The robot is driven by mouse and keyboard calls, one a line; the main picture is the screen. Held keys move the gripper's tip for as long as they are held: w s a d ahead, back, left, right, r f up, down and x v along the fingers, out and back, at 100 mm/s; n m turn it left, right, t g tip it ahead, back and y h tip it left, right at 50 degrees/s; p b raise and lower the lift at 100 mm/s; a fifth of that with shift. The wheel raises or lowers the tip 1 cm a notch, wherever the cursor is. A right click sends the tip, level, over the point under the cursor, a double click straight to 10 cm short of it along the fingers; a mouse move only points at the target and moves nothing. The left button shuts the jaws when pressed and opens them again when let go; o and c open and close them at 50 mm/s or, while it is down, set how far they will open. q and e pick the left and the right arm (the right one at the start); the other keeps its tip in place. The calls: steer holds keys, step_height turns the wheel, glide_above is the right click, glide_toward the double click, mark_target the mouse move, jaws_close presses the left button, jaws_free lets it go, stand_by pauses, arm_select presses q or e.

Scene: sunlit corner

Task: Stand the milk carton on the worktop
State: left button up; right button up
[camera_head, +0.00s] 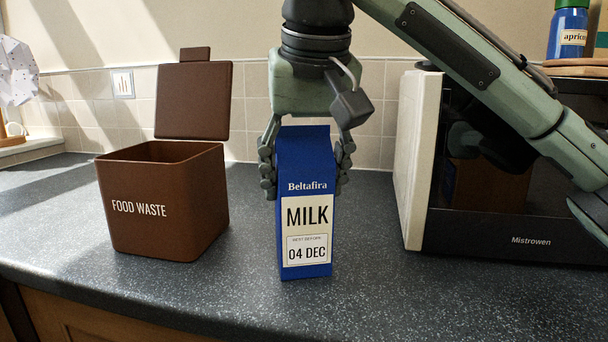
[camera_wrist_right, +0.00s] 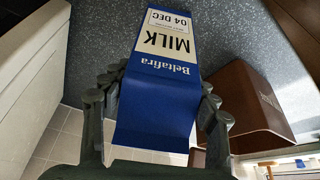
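The milk carton (camera_head: 305,190) is blue with a cream label and stands upright in the middle of the head view. Its base appears to meet the worktop (camera_head: 372,260), though any tiny gap there is hard to tell. My right gripper (camera_head: 307,172) comes down from above, with its fingers closed against both sides of the carton's upper half. In the right wrist view the carton (camera_wrist_right: 162,85) lies between the fingers, which touch or nearly touch its edges. My left gripper is not in view.
A brown food waste bin (camera_head: 165,210) with its lid raised stands left of the carton. The worktop in front of the bin and carton is clear.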

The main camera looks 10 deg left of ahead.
steer(key=o, duration=0.4)
steer(key=shift+o, duration=0.2)
steer(key=shift+r, duration=0.15)
steer(key=shift+r, duration=0.3)
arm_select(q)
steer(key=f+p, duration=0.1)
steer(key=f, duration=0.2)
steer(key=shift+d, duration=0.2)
arm_select(e)
steer(key=v, duration=1.1)
steer(key=shift+s, duration=0.3)
steer(key=shift+r, duration=0.15)
